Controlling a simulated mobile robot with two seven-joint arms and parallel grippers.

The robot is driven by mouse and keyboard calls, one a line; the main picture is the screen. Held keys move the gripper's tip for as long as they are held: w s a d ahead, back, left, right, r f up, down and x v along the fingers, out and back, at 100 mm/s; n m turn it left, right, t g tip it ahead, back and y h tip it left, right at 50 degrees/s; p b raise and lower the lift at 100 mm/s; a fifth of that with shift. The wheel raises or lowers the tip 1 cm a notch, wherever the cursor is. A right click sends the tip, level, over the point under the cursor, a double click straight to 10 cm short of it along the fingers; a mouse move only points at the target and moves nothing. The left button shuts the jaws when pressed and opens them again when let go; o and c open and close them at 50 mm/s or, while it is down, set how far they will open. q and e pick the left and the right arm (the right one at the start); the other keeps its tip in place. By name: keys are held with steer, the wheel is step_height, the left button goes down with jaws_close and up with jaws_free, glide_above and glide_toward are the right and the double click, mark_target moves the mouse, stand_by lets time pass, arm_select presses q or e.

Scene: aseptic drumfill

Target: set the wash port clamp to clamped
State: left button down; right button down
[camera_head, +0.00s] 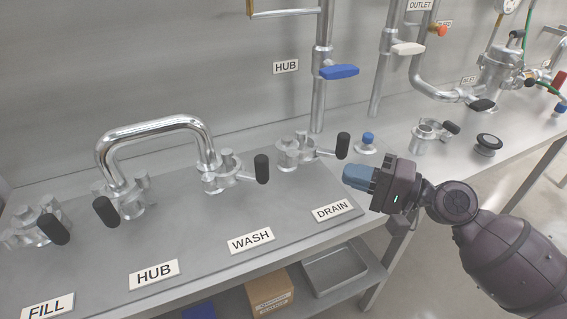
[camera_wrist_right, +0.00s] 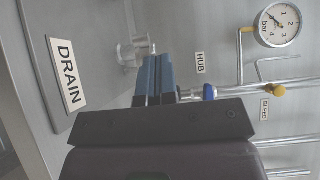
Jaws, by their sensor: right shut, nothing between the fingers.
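The wash port clamp (camera_head: 222,174) is a metal collar behind the WASH label (camera_head: 251,240) in the head view. Its black-gripped lever (camera_head: 262,169) sticks out to the right; I cannot tell whether the collar is closed. One end of a shiny U-shaped pipe (camera_head: 155,130) comes down into this port, the other into the HUB port. My right gripper (camera_head: 354,177) is shut and empty, its blue fingers right of the drain port and well apart from the wash lever. The fingers also show in the wrist view (camera_wrist_right: 153,78). My left gripper is not in view.
The drain port clamp (camera_head: 293,152) with its black lever (camera_head: 342,146) stands between my right gripper and the wash port. A blue-capped fitting (camera_head: 367,141) is close behind the gripper. A vertical pipe with a blue valve handle (camera_head: 339,72) rises behind.

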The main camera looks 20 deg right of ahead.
steer(key=s+a+p+x, duration=0.2)
steer(key=x, duration=1)
steer(key=shift+w+a, duration=0.3)
steer(key=shift+a, duration=0.05)
